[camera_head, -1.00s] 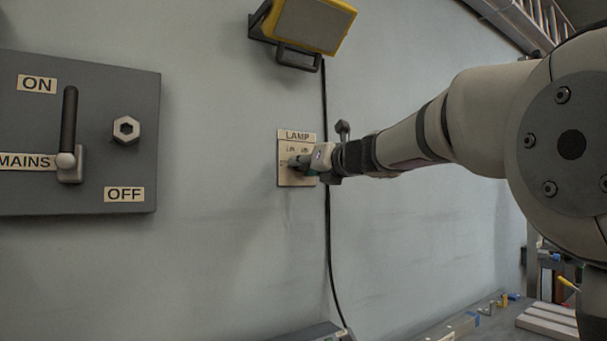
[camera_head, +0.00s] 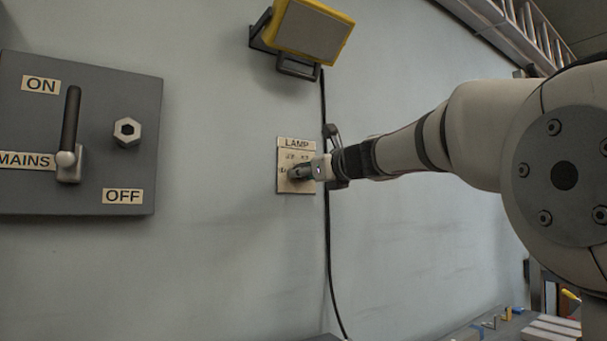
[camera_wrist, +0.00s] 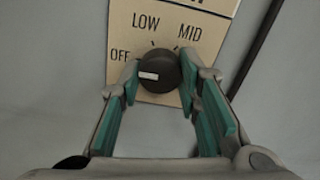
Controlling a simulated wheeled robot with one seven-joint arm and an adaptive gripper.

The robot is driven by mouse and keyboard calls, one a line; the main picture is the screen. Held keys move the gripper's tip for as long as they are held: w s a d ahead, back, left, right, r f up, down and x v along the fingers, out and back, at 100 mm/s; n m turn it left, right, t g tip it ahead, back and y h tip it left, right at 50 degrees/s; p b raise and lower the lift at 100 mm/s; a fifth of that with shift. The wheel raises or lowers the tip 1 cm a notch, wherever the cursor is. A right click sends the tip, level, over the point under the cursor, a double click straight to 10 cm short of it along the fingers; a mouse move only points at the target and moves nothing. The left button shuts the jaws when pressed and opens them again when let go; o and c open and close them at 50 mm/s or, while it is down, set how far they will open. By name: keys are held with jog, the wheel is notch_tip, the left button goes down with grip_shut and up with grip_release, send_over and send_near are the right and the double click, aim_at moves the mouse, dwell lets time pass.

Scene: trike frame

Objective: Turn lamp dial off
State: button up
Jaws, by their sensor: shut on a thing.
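The lamp dial (camera_wrist: 157,70) is a round black knob with a short white mark on its left part, pointing left towards the OFF side. Its cream plate (camera_wrist: 120,18) carries the words OFF, LOW and MID; the top of the plate is cut off in the wrist view. My gripper (camera_wrist: 160,76) is shut on the dial, with one green pad at its left side and one at its right. In the head view the lamp plate (camera_head: 297,144) is on the wall, and my gripper (camera_head: 305,172) reaches it from the right, hiding most of the dial.
A yellow lamp (camera_head: 312,30) hangs on the wall above the plate. A black cable (camera_head: 328,240) runs down just behind my gripper. A grey mains panel (camera_head: 100,105) with a lever (camera_head: 70,125) is at left. A bench with small things is at lower right.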

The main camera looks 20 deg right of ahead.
jog(key=shift+f, duration=0.15)
jog(key=o, duration=1.1)
jog(key=shift+o, duration=0.2)
jog(key=v, duration=1.2)
